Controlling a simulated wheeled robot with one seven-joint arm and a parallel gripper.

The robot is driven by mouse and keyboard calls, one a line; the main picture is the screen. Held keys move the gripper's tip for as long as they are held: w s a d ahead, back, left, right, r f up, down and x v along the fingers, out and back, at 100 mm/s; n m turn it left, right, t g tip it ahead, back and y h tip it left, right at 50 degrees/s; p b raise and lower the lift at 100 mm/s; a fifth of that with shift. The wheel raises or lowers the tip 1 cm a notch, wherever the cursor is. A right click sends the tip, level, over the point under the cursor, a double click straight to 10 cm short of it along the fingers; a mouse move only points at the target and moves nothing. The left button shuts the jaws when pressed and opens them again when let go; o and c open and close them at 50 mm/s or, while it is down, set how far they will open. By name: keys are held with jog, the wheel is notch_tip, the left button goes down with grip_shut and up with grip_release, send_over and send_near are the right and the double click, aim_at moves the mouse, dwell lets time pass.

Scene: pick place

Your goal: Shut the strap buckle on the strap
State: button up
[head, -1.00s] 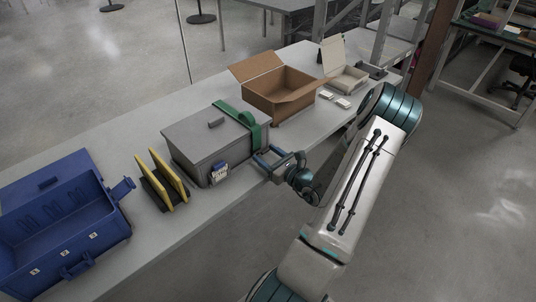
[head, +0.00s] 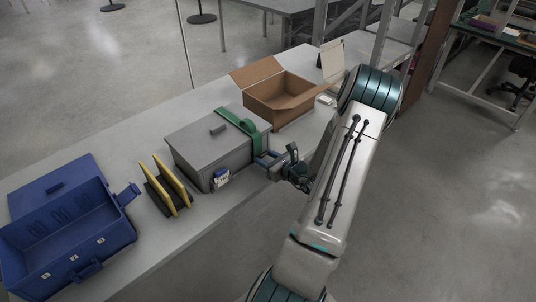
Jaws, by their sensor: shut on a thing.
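A grey lidded box (head: 205,150) stands on the long table with a green strap (head: 242,124) running over its lid and down its right end. The strap buckle itself is too small and too hidden by my gripper to make out. My gripper (head: 262,160) is at the strap on the box's front right side, its fingers against the box. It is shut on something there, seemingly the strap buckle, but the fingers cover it.
A blue open case (head: 65,232) and a black and yellow holder (head: 166,188) stand to the left. An open cardboard box (head: 280,98) stands behind on the right, with a pale open box (head: 333,60) beyond.

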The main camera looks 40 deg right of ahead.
jog(key=shift+w+r+g+p, duration=0.2)
jog(key=shift+r+g+p, duration=0.1)
jog(key=shift+g, duration=0.4)
jog(key=o, duration=0.9)
jog(key=b+v, duration=0.1)
jog(key=v, duration=1.2)
jog(key=shift+s+r, duration=0.15)
jog(key=shift+s, duration=0.25)
jog(key=shift+a, duration=0.1)
